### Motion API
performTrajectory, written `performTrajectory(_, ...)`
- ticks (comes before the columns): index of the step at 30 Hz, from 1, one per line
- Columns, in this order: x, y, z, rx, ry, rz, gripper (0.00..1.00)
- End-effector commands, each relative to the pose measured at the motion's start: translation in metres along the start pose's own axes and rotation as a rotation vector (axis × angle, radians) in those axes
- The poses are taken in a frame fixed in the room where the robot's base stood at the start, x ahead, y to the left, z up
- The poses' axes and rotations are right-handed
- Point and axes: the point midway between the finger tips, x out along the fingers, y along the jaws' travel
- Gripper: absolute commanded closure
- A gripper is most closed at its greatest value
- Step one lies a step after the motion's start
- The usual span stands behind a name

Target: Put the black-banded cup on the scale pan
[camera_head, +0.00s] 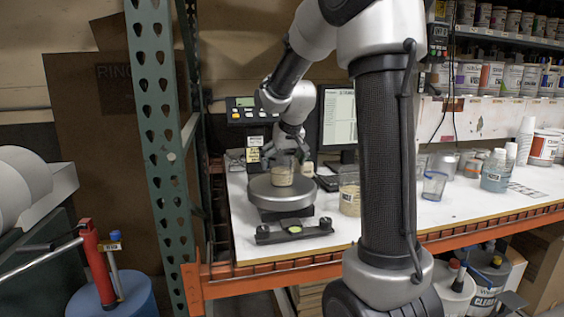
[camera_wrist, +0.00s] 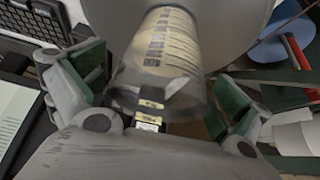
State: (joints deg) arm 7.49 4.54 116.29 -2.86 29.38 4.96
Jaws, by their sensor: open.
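A clear cup with beige contents (camera_head: 282,174) stands on the round grey scale pan (camera_head: 272,197) in the head view. In the wrist view the cup (camera_wrist: 165,45) has dark graduation marks, and the grey pan (camera_wrist: 105,18) shows behind it. A dark zone shows near its rim, but I cannot clearly tell whether it is a black band. My gripper (camera_head: 286,157) is at the cup's top; in the wrist view its green-padded fingers (camera_wrist: 158,88) are open on either side of the cup. Finger contact is unclear.
Another labelled cup (camera_head: 349,197) stands right of the scale, with a blue-tinted cup (camera_head: 434,186) farther right. A monitor (camera_head: 338,118) and a scale display (camera_head: 250,110) stand behind. A green rack post (camera_head: 157,130) rises at the left. The white bench (camera_head: 400,218) has free room in front.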

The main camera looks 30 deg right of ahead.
Motion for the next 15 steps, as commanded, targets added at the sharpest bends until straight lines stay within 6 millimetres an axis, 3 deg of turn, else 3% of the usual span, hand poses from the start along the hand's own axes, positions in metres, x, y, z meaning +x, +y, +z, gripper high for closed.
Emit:
performTrajectory(7,-0.018,0.0,-0.003,0.0,0.004,0.0,0.0)
performTrajectory(15,-0.079,0.0,-0.003,0.0,0.005,0.0,0.0)
